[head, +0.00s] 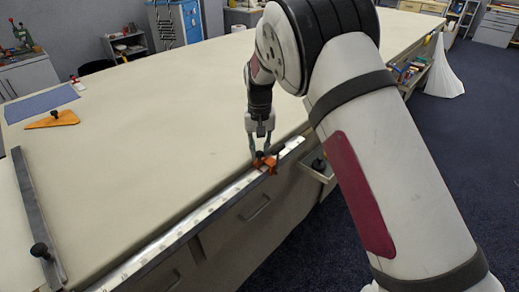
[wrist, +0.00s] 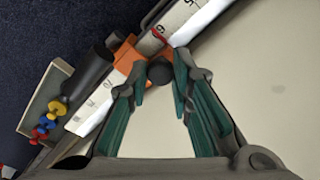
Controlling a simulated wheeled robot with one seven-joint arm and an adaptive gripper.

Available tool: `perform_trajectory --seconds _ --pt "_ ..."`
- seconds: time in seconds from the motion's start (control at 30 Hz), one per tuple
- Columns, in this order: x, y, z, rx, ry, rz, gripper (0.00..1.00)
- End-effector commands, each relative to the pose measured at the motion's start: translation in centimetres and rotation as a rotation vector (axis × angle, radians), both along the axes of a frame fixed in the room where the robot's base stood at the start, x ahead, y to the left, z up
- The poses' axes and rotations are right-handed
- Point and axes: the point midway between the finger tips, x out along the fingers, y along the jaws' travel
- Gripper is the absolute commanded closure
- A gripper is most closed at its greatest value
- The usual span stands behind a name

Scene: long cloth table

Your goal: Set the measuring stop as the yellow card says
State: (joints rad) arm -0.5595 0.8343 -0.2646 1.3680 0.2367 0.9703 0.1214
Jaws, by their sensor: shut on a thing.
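The measuring stop (head: 270,163) is an orange block with a black knob, seated on the white ruler (head: 205,211) along the table's front edge. It also shows in the wrist view (wrist: 127,55), with the black knob (wrist: 159,72) between my fingertips. My gripper (head: 259,150) points down from above and is shut on that knob; its green fingers (wrist: 166,88) flank it. A red mark (wrist: 158,36) lies beside the stop near a ruler digit. The digits are too small or turned to read surely. I cannot make out the yellow card.
A dark straight bar (head: 36,217) with a black knob lies at the left. An orange triangular piece (head: 52,119) and blue mat (head: 41,103) lie at the far left. A small tray (wrist: 45,97) with coloured pins hangs beside the ruler. The cloth table (head: 150,140) is mostly clear.

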Motion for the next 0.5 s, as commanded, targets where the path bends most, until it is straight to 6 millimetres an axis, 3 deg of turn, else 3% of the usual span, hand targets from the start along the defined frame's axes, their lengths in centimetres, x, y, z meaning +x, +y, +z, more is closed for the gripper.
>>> perform_trajectory --seconds 0.27,0.5 --pt "-1.2 1.0 0.2 0.001 0.001 0.003 1.0" --pt "-5.8 4.4 0.3 0.001 0.004 0.007 1.0"
